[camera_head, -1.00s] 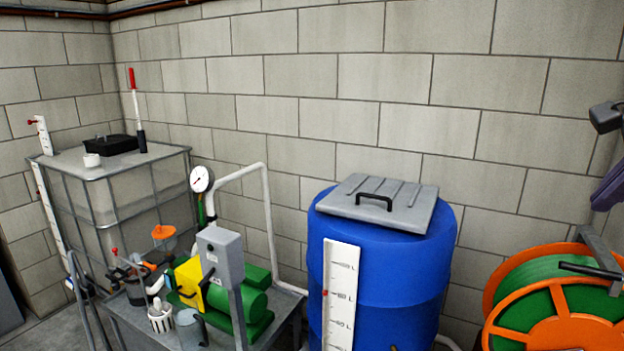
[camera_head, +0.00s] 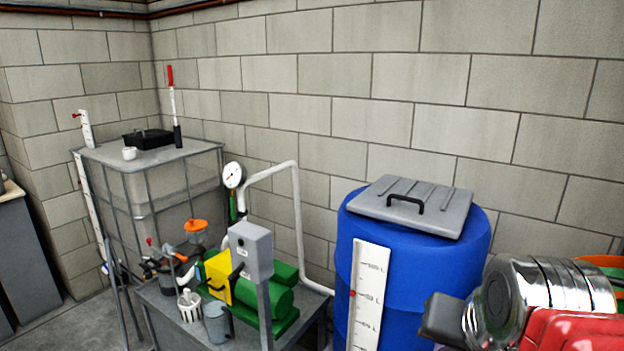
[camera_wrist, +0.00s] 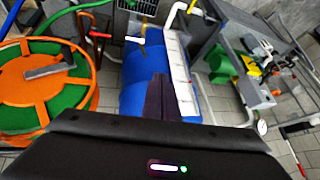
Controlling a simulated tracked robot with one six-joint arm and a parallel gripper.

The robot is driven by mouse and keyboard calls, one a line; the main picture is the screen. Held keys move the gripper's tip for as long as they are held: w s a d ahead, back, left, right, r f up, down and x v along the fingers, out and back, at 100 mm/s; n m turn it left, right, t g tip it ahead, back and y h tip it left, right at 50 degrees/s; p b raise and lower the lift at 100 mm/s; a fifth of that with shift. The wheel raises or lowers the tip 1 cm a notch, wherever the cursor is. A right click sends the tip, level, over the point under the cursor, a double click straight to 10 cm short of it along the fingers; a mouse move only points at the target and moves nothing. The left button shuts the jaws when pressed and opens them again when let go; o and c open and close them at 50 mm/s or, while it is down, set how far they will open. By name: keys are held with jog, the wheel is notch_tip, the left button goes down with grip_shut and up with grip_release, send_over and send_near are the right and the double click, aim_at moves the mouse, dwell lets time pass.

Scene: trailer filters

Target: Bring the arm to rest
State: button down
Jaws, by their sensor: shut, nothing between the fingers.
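My gripper (camera_wrist: 158,92) shows in the wrist view, its dark fingers together with nothing between them. Behind the fingers is the blue barrel (camera_wrist: 135,65), apart from them as far as I can tell. In the head view my arm's silver and red links (camera_head: 540,290) fill the lower right corner and cover the barrel's lower right side. My gripper's fingers cannot be made out in that view.
The blue barrel (camera_head: 425,260) with its grey lid (camera_head: 415,208) stands near the block wall. Left of it are the pump bench (camera_head: 160,300) and a caged tank (camera_head: 150,190). An orange and green hose reel (camera_wrist: 45,85) is left in the wrist view.

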jog(key=s+a+f+n+g, duration=0.1)
jog(key=s+a+f+n, duration=0.3)
jog(key=f, duration=0.3)
jog(key=shift+s+a+f+n+y, duration=0.3)
jog(key=shift+s+n, duration=0.1)
jog(key=shift+s, duration=0.1)
jog(key=c, duration=2.5)
grip_release()
jog(key=shift+c, duration=0.2)
